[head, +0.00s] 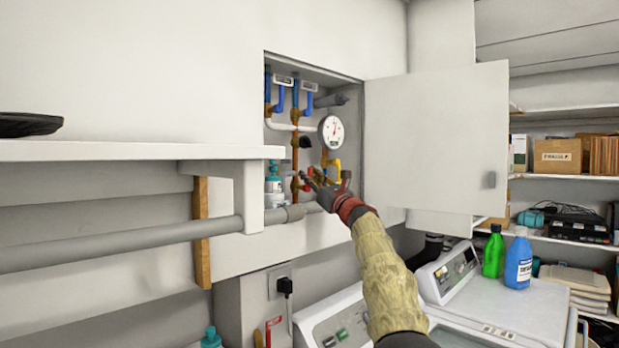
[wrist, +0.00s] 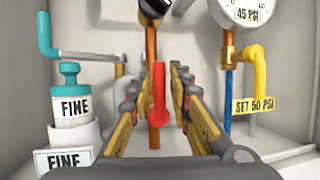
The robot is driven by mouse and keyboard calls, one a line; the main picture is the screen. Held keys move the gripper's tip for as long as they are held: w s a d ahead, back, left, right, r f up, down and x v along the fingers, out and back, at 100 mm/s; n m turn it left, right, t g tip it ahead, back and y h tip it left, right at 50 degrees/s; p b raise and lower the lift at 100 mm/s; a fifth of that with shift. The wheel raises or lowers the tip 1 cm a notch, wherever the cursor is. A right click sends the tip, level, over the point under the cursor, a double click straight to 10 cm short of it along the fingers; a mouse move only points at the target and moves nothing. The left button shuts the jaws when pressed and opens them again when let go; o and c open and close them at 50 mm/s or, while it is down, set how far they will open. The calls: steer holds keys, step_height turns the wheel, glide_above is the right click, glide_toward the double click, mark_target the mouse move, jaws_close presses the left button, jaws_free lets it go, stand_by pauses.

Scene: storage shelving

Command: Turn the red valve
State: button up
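The red valve (wrist: 159,98) shows in the wrist view as an upright red lever in front of a vertical copper pipe (wrist: 151,48). My gripper (wrist: 155,85) is open, with one finger on each side of the red lever. Gaps show between the lever and both fingers, so neither appears to touch it. In the head view my gripper (head: 312,180) reaches into the open wall cabinet among the pipes. The red valve is hard to make out there beside the fingers.
A pressure gauge (wrist: 243,14) and a yellow pipe (wrist: 258,72) stand at the right. A teal-capped container (wrist: 70,100) stands at the left. The open cabinet door (head: 436,140) is right of my arm. A shelf (head: 120,151) and grey pipe (head: 120,243) run along the left.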

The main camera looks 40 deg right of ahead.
steer(key=shift+o, duration=0.8)
steer(key=shift+s+r, duration=0.1)
steer(key=shift+r, duration=0.05)
steer(key=shift+s, duration=0.15)
steer(key=v, duration=1.1)
steer(key=shift+s+f, duration=0.25)
steer(key=shift+f, duration=0.05)
